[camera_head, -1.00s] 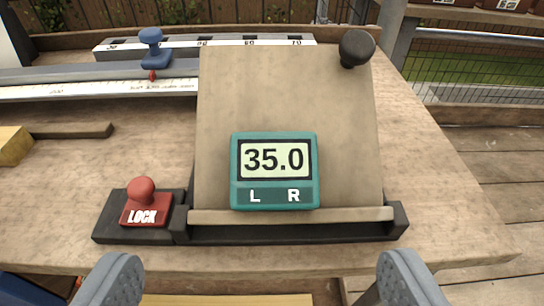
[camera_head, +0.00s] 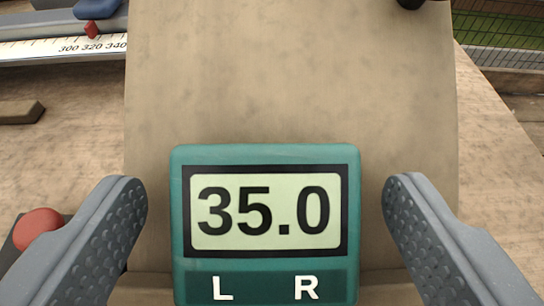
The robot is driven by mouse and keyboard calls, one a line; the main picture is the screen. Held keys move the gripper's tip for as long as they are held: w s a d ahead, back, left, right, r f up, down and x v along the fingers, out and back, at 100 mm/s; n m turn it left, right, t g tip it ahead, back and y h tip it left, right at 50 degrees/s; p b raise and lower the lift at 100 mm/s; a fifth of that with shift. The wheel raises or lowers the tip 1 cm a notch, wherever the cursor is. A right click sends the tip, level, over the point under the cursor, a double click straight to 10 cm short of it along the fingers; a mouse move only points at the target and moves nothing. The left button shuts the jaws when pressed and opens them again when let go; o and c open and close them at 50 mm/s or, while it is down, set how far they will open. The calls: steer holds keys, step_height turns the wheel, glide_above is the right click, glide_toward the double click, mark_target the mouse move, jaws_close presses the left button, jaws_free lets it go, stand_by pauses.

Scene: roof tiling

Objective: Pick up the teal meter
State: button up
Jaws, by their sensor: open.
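The teal meter (camera_head: 265,155) has a pale display reading 35.0 and the letters L and R below it. It rests on a tan tilted board (camera_head: 290,70), near the board's lower end. My gripper (camera_head: 265,200) is open, with one grey finger on each side of the meter. A gap shows between each finger and the meter, so neither appears to touch it. The meter's bottom edge is at the frame's lower border.
A red knob (camera_head: 38,228) stands at the left, close to my left finger. A white ruler scale (camera_head: 80,48) with a blue knob (camera_head: 97,8) lies at the upper left. A dark bar (camera_head: 20,112) lies on the wooden bench. Part of a black knob (camera_head: 410,3) shows at the top right.

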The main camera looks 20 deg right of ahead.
steer(key=shift+w+d+f, duration=0.1)
steer(key=shift+w+f, duration=0.05)
steer(key=c, duration=1.2)
steer(key=shift+r, duration=0.2)
